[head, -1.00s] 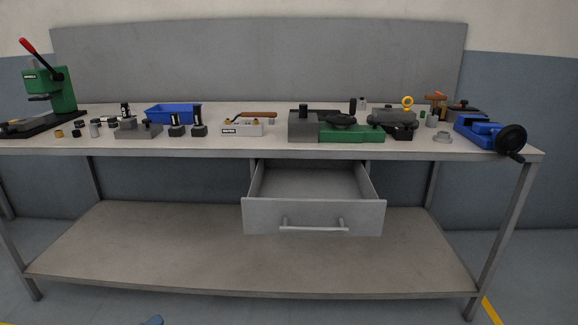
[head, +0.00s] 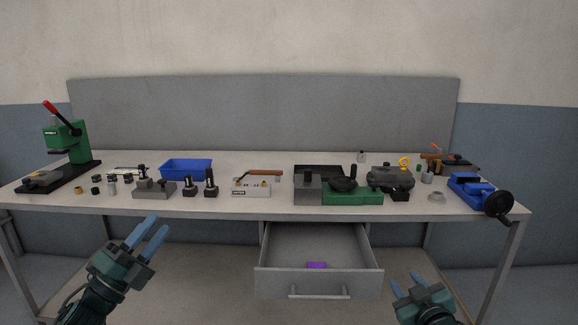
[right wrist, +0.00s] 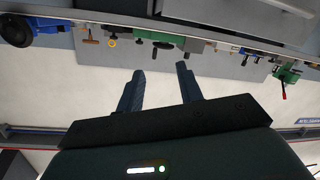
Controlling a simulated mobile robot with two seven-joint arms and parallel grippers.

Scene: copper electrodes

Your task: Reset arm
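My left gripper (head: 147,234) is in front of the bench at the lower left of the head view. Its two blue fingers are apart with nothing between them. My right gripper (head: 406,284) is at the lower right of the head view, in front of the bench and right of the drawer. In the right wrist view its two fingers (right wrist: 158,85) stand apart with a gap between them and hold nothing. Both grippers are clear of the bench and the tools.
The open drawer (head: 318,285) juts out below the bench top (head: 270,209), with a purple block (head: 316,265) inside. On the bench are a green press (head: 70,140), a blue tray (head: 186,167), a green vise (head: 352,197) and a blue vise (head: 470,189). The floor in front is clear.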

